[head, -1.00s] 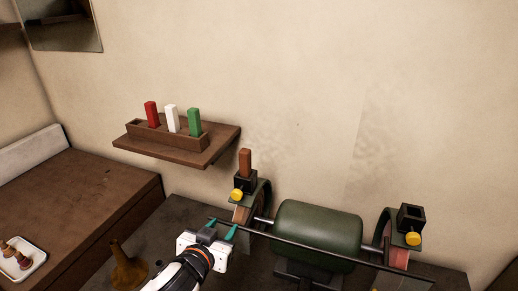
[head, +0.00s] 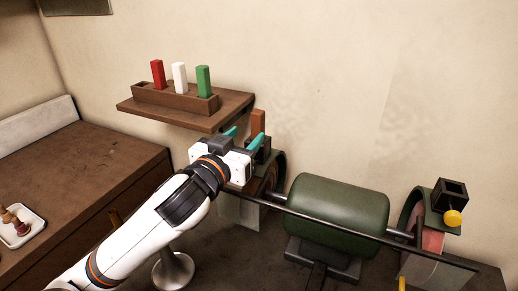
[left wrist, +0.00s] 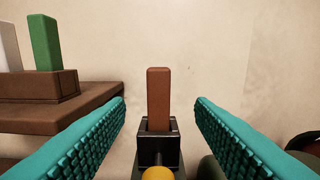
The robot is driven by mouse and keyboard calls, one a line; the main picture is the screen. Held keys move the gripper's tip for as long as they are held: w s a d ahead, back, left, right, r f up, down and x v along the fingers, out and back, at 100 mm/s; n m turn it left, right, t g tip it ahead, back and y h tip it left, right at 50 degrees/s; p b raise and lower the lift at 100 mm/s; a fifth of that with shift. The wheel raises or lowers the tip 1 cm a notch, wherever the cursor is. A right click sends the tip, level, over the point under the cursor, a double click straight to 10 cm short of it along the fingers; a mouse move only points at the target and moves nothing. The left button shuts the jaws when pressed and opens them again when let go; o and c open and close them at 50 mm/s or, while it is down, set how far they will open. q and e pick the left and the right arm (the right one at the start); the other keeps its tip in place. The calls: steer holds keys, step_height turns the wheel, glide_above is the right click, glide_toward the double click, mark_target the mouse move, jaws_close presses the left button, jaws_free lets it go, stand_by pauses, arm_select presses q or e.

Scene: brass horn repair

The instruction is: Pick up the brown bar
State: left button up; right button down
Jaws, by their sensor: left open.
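The brown bar (head: 258,123) stands upright in a black square holder on the left side of the green grinder. In the left wrist view the bar (left wrist: 158,98) rises from the black holder (left wrist: 158,145), centred between my fingers. My left gripper (head: 244,136) is open, its teal fingers on either side of the bar's line and apart from it. The bar appears to be ahead of the fingertips. In the head view my gripper hides most of the holder. My right gripper is not in view.
A wall shelf (head: 190,113) at left carries a wooden rack with red, white (head: 180,77) and green bars (head: 204,81). The green grinder (head: 337,210) is at right, with an empty black holder (head: 451,194). A white tray (head: 22,229) lies far left.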

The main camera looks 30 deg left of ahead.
mark_target(256, 125)
arm_select(q)
steer(key=w, duration=0.3)
steer(key=shift+w+a+r+p, duration=0.1)
steer(key=shift+w+a+p, duration=0.05)
steer(key=shift+p, duration=0.25)
steer(key=shift+w+a+r, duration=0.1)
steer(key=shift+w, duration=1.45)
steer(key=shift+w+a+r, duration=0.1)
steer(key=shift+w, duration=1.45)
steer(key=shift+s, duration=0.15)
steer(key=c, duration=1.1)
steer(key=shift+o, duration=0.2)
steer(key=shift+r, duration=0.15)
